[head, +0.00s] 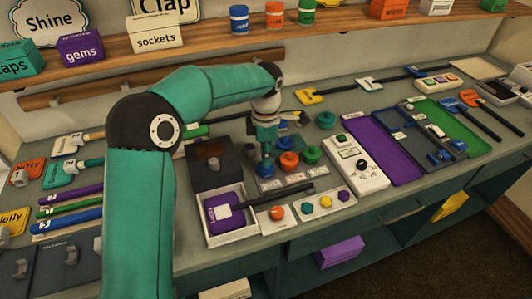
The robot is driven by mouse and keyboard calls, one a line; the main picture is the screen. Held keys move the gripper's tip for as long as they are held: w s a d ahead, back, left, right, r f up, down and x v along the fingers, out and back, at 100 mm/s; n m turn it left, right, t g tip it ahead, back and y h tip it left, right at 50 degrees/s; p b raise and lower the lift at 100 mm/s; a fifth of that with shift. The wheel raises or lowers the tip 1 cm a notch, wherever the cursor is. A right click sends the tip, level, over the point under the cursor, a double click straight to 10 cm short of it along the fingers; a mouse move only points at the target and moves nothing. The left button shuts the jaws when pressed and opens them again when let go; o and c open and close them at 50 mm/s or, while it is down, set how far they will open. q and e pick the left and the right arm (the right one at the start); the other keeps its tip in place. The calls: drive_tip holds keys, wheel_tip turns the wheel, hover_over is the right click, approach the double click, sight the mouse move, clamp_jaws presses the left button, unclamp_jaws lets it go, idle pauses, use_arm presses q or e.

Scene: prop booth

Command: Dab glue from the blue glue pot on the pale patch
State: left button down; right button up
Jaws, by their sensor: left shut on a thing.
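The blue glue pot (265,171) stands at the left of a row of coloured pots on the bench. My left gripper (266,140) points down right above it. It is shut on a slim upright tool (266,156), whose lower end meets the blue pot; I cannot tell how deep it sits. The pale patch (223,212) is a light square on a purple piece in a white tray (233,236), at the front left of the pots. The patch looks bare. My right gripper is not in view.
An orange pot (288,160) and a green pot (311,155) stand right of the blue one. A dark handle (283,197) sticks out rightward from the tray. A dark box (209,166) stands behind the tray. A white dial box (355,167) stands to the right.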

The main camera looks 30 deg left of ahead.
use_arm(q)
drive_tip(key=shift+r+p, duration=2.85)
drive_tip(key=shift+r, duration=0.65)
drive_tip(key=shift+f, duration=0.1)
